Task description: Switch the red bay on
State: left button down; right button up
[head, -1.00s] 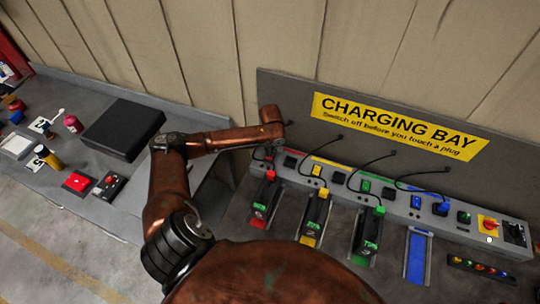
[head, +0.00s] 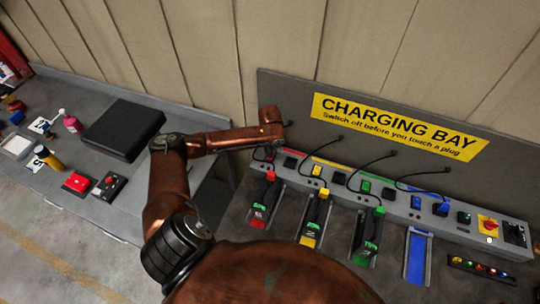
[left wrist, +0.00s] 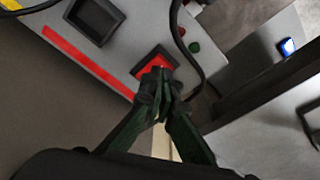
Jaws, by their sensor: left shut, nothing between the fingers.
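The red bay is at the left end of the charging strip, with a red-topped battery pack (head: 264,196) in its slot. In the left wrist view, the bay's red rocker switch (left wrist: 152,62) sits in a dark frame beside a red stripe (left wrist: 85,60). My left gripper (left wrist: 162,88) is shut and empty, its fingertips over the near edge of the switch. They hide part of it, and I cannot tell if they touch it. In the head view, my left arm reaches over the strip's left end. My right gripper is not in view.
A black socket (left wrist: 95,20) and a black cable flank the switch. A side bench with a black case (head: 122,129) stands left.

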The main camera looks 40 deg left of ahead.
aim_at(269, 158)
pick_arm(q)
jog(key=shift+f, duration=0.1)
dwell(0.3)
jog(key=shift+f, duration=0.9)
dwell(0.4)
notch_tip(269, 158, up, 7)
jog(key=p, duration=0.8)
jog(key=shift+r+p, duration=0.1)
jog(key=shift+p, duration=0.25)
dwell(0.4)
